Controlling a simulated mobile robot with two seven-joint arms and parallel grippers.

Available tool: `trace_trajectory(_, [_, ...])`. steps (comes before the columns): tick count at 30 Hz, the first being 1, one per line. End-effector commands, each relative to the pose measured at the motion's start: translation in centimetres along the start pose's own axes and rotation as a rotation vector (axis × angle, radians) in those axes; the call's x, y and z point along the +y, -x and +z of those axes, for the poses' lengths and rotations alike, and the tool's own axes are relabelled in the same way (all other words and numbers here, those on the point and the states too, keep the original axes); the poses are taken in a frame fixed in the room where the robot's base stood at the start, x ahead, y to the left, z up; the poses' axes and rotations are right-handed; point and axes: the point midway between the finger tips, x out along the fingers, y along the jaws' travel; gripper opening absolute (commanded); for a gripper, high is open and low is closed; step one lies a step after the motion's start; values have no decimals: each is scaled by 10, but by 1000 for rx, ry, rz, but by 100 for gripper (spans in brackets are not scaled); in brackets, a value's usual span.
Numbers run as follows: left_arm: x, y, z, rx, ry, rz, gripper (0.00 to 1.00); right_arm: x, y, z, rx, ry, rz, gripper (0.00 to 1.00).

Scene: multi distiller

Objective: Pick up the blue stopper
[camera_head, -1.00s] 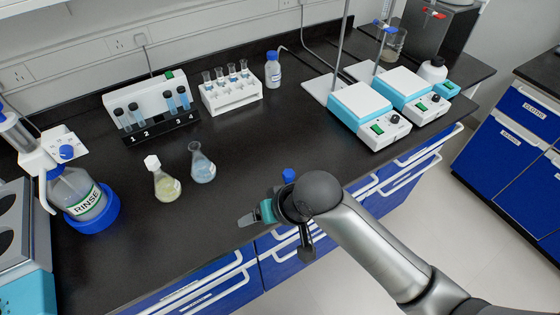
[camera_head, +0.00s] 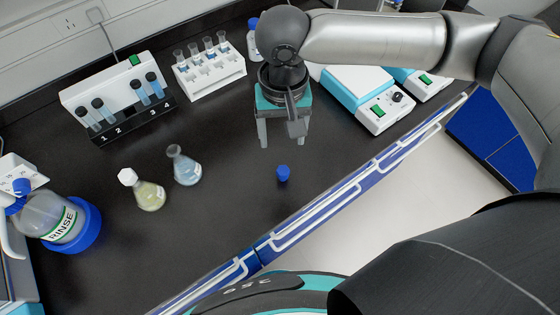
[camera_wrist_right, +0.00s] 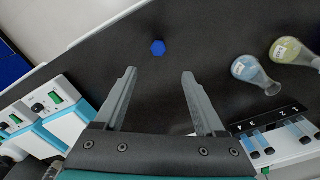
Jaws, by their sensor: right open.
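The blue stopper (camera_head: 283,173) stands on the black bench top near its front edge, to the right of the two flasks. It also shows as a small blue hexagon in the right wrist view (camera_wrist_right: 158,47). My right gripper (camera_head: 282,143) is open and empty, pointing down above the bench behind the stopper. In the right wrist view its two fingers (camera_wrist_right: 158,75) are spread wide, and the stopper lies beyond the fingertips, between their lines. Nothing touches the stopper. My left gripper is not in view.
A capped flask with yellowish liquid (camera_head: 148,193) and an open flask with bluish liquid (camera_head: 184,168) stand left of the stopper. A white tube rack (camera_head: 210,75), a numbered tube holder (camera_head: 120,95), a rinse bottle (camera_head: 50,220) and hotplates (camera_head: 360,95) surround the clear middle.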

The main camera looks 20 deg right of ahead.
Motion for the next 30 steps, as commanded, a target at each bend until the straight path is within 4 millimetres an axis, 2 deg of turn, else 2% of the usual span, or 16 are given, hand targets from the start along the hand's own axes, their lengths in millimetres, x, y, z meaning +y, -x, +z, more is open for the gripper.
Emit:
trace_trajectory(4, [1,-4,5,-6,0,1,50,2,-20,1,-5,-8,7,72])
trace_trajectory(12, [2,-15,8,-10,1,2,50,2,-77,0,-3,-5,6,72])
trace_trajectory(15, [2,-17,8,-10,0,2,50,2,-90,1,-3,-4,5,72])
trace_trajectory(23, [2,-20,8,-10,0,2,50,2,-109,0,-1,-4,4,72])
trace_trajectory(30, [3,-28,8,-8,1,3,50,3,-144,1,-1,-4,4,72])
